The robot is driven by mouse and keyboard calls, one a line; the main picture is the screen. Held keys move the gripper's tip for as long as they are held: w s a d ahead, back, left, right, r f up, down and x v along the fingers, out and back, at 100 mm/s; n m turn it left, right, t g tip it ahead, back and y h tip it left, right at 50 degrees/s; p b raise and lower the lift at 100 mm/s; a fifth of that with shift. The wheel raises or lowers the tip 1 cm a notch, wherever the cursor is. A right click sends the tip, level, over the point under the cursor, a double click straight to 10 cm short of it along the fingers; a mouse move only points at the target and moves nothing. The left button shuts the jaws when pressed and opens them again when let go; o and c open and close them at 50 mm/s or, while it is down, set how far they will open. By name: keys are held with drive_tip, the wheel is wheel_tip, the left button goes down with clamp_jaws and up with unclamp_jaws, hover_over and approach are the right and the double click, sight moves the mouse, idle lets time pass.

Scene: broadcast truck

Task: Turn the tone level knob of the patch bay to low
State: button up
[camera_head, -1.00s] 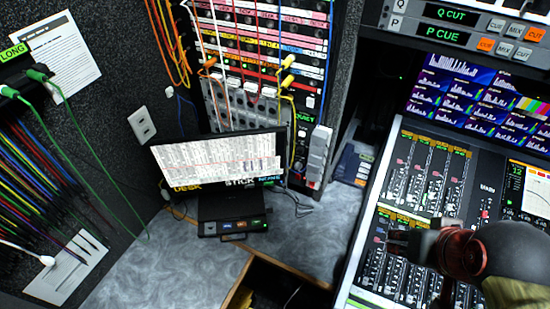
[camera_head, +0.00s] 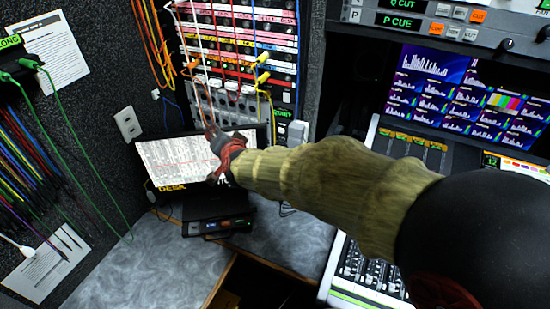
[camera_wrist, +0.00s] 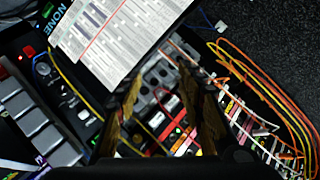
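The patch bay (camera_head: 245,45) is a tall rack of coloured jack rows with cables plugged in, at the back in the head view. In the wrist view a round knob (camera_wrist: 43,69) sits on a black panel at the left; I cannot tell if it is the tone level knob, and its setting is unreadable. A grey panel with several round knobs (camera_head: 203,101) is below the jack rows. My gripper (camera_head: 212,133) is in front of the monitor and below that grey panel. In the wrist view its two fingers (camera_wrist: 165,85) are apart with nothing gripped between them.
A monitor (camera_head: 160,158) showing a printed sheet stands on the desk (camera_head: 140,265), close behind my gripper. Cables (camera_head: 200,60) hang before the rack. A black box (camera_head: 218,226) is under the monitor. A mixing console (camera_head: 365,270) is at the right.

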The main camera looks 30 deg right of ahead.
drive_tip(key=w+d+f+m+h+b, duration=0.2)
drive_tip(key=w+d+f+m+h, duration=0.2)
drive_tip(key=d+f+m+h, duration=0.45)
drive_tip(key=s+d+f+m+g+h+b, duration=0.2)
drive_tip(key=s+d+f+m+h, duration=0.25)
drive_tip(key=f, duration=0.45)
drive_tip(key=w+d+n+b, duration=0.1)
drive_tip(key=w+d, duration=0.3)
drive_tip(key=d, duration=0.4)
drive_tip(key=shift+w+b, duration=0.25)
drive_tip(key=shift+b, duration=0.05)
drive_tip(key=shift+c, duration=0.6)
drive_tip(key=shift+a, duration=0.1)
clamp_jaws()
